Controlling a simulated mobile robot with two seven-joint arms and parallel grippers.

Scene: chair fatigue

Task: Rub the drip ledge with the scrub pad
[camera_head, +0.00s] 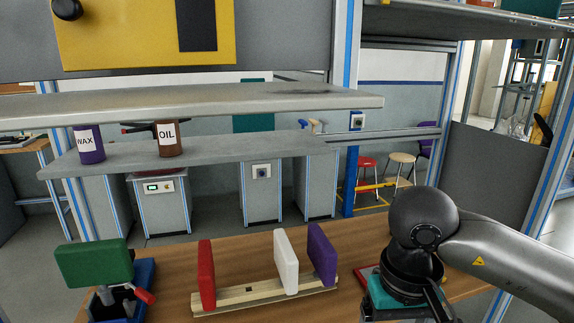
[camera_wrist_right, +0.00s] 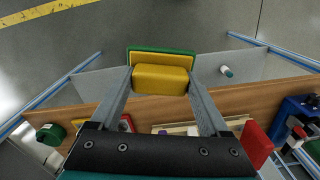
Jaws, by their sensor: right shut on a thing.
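The scrub pad (camera_wrist_right: 162,78), a yellow block with a green layer, is between the two fingers of my right gripper (camera_wrist_right: 162,92) in the right wrist view. The gripper is shut on it. In the head view my right arm (camera_head: 425,240) stands at the right above the workbench; the fingers and the pad are hidden there. Two grey ledges cross the head view: an upper one (camera_head: 180,101) with dark marks near its right part, and a lower one (camera_head: 230,147). I cannot tell which is the drip ledge. The pad's contact with either is not visible. My left gripper is not in view.
The wooden bench (camera_head: 265,245) holds a rack (camera_head: 250,294) with red, white and purple blocks. A green block (camera_head: 93,263) is at a blue vise at left. WAX (camera_head: 90,146) and OIL (camera_head: 167,140) cans stand on the lower ledge. A post (camera_head: 346,45) rises beside the ledges.

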